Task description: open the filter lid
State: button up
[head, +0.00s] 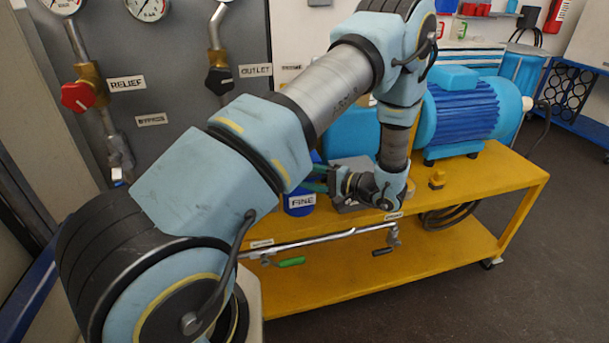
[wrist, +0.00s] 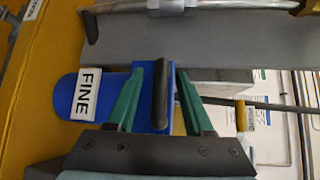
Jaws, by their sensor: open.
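The blue filter (head: 300,203) labelled FINE stands on the yellow cart, partly hidden behind my arm in the head view. In the wrist view, the filter (wrist: 66,96) appears sideways, with its white FINE label at the left. Its blue lid (wrist: 146,85) carries a dark bar handle (wrist: 160,95). My gripper (wrist: 159,78) has two green fingers spread apart, one on each side of the handle. I cannot tell whether either finger touches the lid or handle.
The yellow cart (head: 480,185) also carries a blue motor (head: 465,108) at the right. A pipe (head: 330,236) with a green-handled valve (head: 291,262) runs along its front. A grey panel with gauges and a red RELIEF knob (head: 77,96) stands at the left. Floor is clear at right.

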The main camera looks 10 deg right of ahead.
grip_shut()
dwell(1.3)
